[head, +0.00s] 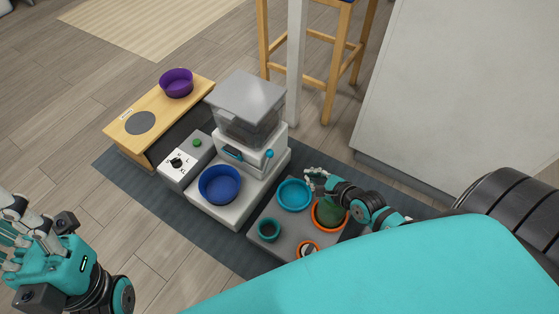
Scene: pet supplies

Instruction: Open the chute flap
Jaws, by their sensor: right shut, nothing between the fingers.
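A feeder with a grey-lidded clear hopper (248,105) and a white body stands on the mat. On its front is a small dark panel with teal edging (232,153), likely the chute flap; whether it is open or closed is too small to tell. A teal knob (269,154) sticks out beside it. A blue bowl (220,184) stands below on the feeder's base. My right gripper (312,178) is shut and empty, above the teal bowl on the tray, right of the feeder and apart from it. My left gripper (18,235) is at the left edge, far from the feeder; its fingers are unclear.
The grey tray (263,249) holds a teal bowl (294,194), an orange-rimmed bowl (329,216) and small cups. A dial box (180,165) and a wooden bench (155,120) with a purple bowl (176,82) stand left of the feeder. A stool (335,75) stands behind.

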